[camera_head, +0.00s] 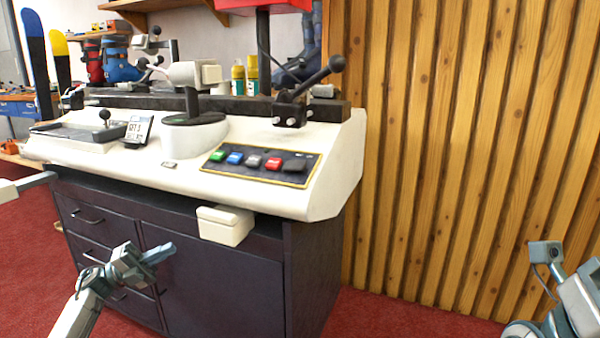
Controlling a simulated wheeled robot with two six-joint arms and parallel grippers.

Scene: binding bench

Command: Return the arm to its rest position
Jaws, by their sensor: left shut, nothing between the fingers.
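My left gripper (158,254) is in front of the bench's dark drawers, low in the view, with its fingers pointing right. It is shut and holds nothing. It is below the bench top and appears apart from the cabinet. Part of my right arm (572,295) shows at the lower right edge, in front of the wooden wall; I cannot make out its fingers.
The binding bench has a white top (340,150), a panel of coloured buttons (262,164) and a black lever (312,82). A white box (225,225) juts out below its front edge. Red carpet (385,318) lies open at the right. A slatted wooden wall (460,150) stands behind.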

